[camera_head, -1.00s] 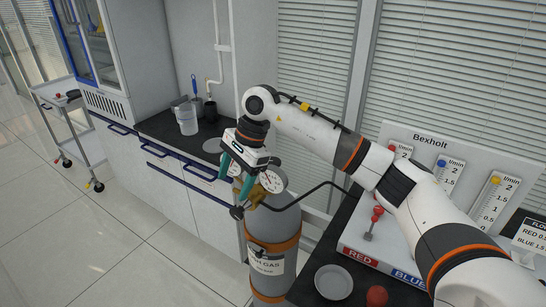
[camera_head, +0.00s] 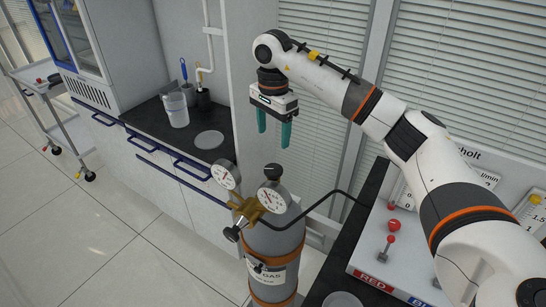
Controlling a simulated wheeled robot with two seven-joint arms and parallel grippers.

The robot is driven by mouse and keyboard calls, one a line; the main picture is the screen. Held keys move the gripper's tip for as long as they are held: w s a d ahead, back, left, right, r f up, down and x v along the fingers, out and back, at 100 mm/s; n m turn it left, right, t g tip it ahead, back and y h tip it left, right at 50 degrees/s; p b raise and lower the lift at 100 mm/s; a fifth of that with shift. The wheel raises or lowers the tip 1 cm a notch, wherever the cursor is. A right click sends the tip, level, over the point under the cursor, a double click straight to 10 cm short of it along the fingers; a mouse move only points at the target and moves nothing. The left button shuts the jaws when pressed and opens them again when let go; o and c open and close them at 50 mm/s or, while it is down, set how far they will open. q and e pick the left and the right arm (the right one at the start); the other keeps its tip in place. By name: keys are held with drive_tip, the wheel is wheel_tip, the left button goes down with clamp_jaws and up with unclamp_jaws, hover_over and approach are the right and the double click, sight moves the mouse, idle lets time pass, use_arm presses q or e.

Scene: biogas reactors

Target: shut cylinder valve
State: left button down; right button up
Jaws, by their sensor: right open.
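The grey gas cylinder (camera_head: 274,250) stands upright with an orange band and a white label. Its brass regulator (camera_head: 247,208) carries two round gauges, the left one (camera_head: 224,175) and the right one (camera_head: 270,198). A black knob (camera_head: 272,171) shows on top, behind the right gauge. Another dark knob (camera_head: 232,233) sticks out at the lower left of the brass body. My right gripper (camera_head: 274,142) is open and empty, with green fingers pointing down. In the picture it is above the black top knob, apart from it. My left gripper is not in view.
A black hose (camera_head: 335,193) runs from the regulator to the right. The dark bench (camera_head: 345,240) at right holds the Bexholt panel with red and blue labels and a red-topped lever (camera_head: 389,241). A counter (camera_head: 150,120) with a beaker (camera_head: 176,110) stands behind left.

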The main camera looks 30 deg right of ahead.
drive_tip(key=p, duration=0.1)
hover_over(274, 169)
wheel_tip(274, 169, down, 5)
drive_tip(key=shift+s+a+r, duration=0.1)
drive_tip(key=shift+s+r, duration=0.05)
drive_tip(key=f, duration=0.1)
drive_tip(key=f+p, duration=0.1)
drive_tip(key=f, duration=0.3)
drive_tip(key=shift+w, duration=0.25)
drive_tip(key=shift+f, duration=0.45)
drive_tip(key=shift+c, duration=0.6)
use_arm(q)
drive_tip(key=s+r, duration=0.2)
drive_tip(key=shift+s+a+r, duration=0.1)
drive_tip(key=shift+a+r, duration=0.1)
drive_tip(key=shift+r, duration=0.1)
use_arm(e)
drive_tip(key=c, duration=0.9)
